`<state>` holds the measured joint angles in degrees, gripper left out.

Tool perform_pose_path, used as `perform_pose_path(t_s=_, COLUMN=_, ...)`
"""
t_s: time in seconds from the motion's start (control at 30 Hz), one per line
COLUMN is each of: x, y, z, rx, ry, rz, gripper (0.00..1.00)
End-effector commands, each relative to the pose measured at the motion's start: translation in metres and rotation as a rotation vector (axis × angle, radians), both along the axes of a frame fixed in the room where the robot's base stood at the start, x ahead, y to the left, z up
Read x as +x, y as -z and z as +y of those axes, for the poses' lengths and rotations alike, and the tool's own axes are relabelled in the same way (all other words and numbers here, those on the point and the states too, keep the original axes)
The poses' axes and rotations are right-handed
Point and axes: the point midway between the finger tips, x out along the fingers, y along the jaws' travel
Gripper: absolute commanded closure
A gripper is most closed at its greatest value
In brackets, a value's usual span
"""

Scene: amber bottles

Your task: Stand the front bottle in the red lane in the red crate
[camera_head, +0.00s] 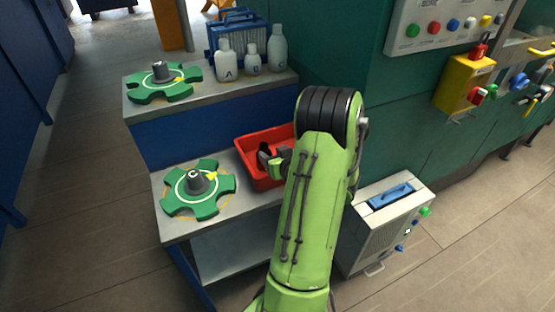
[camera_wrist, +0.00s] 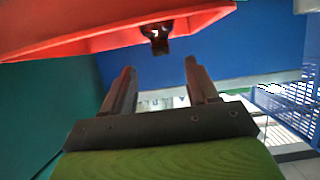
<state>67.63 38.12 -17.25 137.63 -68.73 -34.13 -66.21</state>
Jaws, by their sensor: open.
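The red crate (camera_head: 243,150) sits on the lower shelf in the head view, partly hidden behind my arm. Its red wall (camera_wrist: 60,35) crosses the top of the wrist view. My gripper (camera_head: 268,157) is at the crate, its fingers over or inside it; I cannot tell which. In the wrist view my gripper (camera_wrist: 160,68) has its two fingers apart with nothing between them. A small dark object with a pale spot (camera_wrist: 157,36) shows at the crate's edge, beyond the fingertips; I cannot tell whether it is a bottle. I cannot make out a red lane or a front bottle.
Green star wheels stand on the lower shelf (camera_head: 198,189) and upper shelf (camera_head: 163,82). White bottles (camera_head: 228,62) and a blue rack (camera_head: 238,32) are at the back. A grey case (camera_head: 385,225) stands right of my arm, near the green wall (camera_head: 335,60).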

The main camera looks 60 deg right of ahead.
Motion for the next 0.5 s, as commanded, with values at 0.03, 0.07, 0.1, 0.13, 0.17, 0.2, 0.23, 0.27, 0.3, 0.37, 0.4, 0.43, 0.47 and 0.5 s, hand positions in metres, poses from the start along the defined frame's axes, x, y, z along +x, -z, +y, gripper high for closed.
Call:
perform_pose_path(t_s=0.03, x=-0.010, y=-0.003, z=0.005, rx=0.000, ry=0.005, rz=-0.002, gripper=0.41)
perform_pose_path(t_s=0.07, x=-0.014, y=-0.005, z=0.007, rx=0.000, ry=0.004, rz=-0.001, gripper=0.41)
perform_pose_path(t_s=0.1, x=-0.019, y=-0.008, z=0.010, rx=0.001, ry=0.004, rz=-0.002, gripper=0.41)
perform_pose_path(t_s=0.13, x=-0.022, y=-0.009, z=0.012, rx=0.000, ry=0.002, rz=-0.001, gripper=0.41)
perform_pose_path(t_s=0.17, x=-0.024, y=-0.010, z=0.014, rx=0.000, ry=0.001, rz=0.000, gripper=0.41)
perform_pose_path(t_s=0.2, x=-0.026, y=-0.012, z=0.016, rx=0.001, ry=0.000, rz=0.000, gripper=0.41)
perform_pose_path(t_s=0.23, x=-0.027, y=-0.013, z=0.016, rx=-0.001, ry=0.000, rz=-0.001, gripper=0.41)
perform_pose_path(t_s=0.27, x=-0.027, y=-0.013, z=0.017, rx=-0.001, ry=-0.001, rz=-0.001, gripper=0.41)
perform_pose_path(t_s=0.3, x=-0.028, y=-0.014, z=0.017, rx=-0.002, ry=-0.003, rz=-0.001, gripper=0.41)
perform_pose_path(t_s=0.37, x=-0.027, y=-0.014, z=0.018, rx=-0.001, ry=-0.004, rz=0.000, gripper=0.41)
perform_pose_path(t_s=0.4, x=-0.026, y=-0.015, z=0.019, rx=-0.001, ry=-0.011, rz=0.000, gripper=0.41)
perform_pose_path(t_s=0.43, x=-0.022, y=-0.016, z=0.023, rx=0.001, ry=-0.027, rz=0.001, gripper=0.41)
perform_pose_path(t_s=0.47, x=-0.015, y=-0.019, z=0.030, rx=0.003, ry=-0.055, rz=0.003, gripper=0.41)
perform_pose_path(t_s=0.5, x=-0.003, y=-0.025, z=0.046, rx=0.009, ry=-0.111, rz=0.010, gripper=0.41)
